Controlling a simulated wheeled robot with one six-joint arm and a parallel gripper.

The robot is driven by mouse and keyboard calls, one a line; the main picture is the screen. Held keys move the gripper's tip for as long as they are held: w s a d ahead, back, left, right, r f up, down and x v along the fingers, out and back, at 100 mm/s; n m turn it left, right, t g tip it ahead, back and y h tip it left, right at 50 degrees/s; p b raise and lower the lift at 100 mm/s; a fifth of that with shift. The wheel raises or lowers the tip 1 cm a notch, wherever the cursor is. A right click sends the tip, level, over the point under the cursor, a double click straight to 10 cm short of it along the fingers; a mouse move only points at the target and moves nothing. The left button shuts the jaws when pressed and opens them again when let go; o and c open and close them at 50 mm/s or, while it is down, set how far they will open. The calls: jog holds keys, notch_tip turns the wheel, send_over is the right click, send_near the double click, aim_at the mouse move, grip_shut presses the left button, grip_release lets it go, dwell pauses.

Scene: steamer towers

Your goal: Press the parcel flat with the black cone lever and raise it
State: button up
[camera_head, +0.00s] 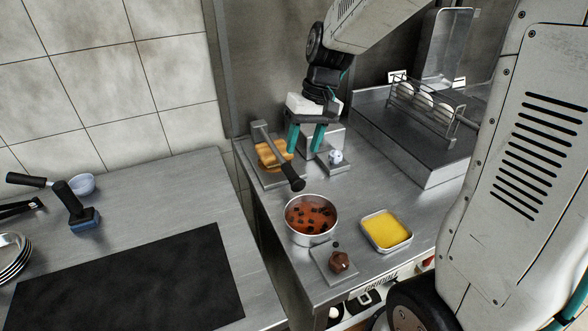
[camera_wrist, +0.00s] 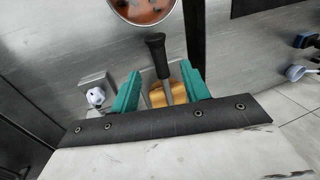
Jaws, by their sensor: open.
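The press lever is a grey metal bar ending in a black cone-shaped handle (camera_head: 290,177), which points toward the pot. Its bar crosses over the tan parcel (camera_head: 271,153), which lies on a metal base at the back left of the counter. I cannot tell whether the bar touches the parcel. My gripper (camera_head: 305,148), with teal fingers, is open and empty, above and just right of the parcel in the head view. In the wrist view, the handle (camera_wrist: 156,48) and the parcel (camera_wrist: 158,96) show between the spread fingers (camera_wrist: 160,73).
A pot of red broth (camera_head: 311,216) stands in front of the handle. A yellow-filled tray (camera_head: 386,230) and a small plate with a brown item (camera_head: 338,262) are nearby. A small white-blue item (camera_head: 335,157) sits right of the gripper. A rack (camera_head: 430,104) stands back right.

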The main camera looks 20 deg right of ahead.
aim_at(293, 172)
jog(key=x, duration=0.3)
jog(key=w+x, duration=0.1)
jog(key=x, duration=0.5)
jog(key=shift+w+d+f, duration=0.25)
jog(key=shift+w, duration=0.1)
grip_shut()
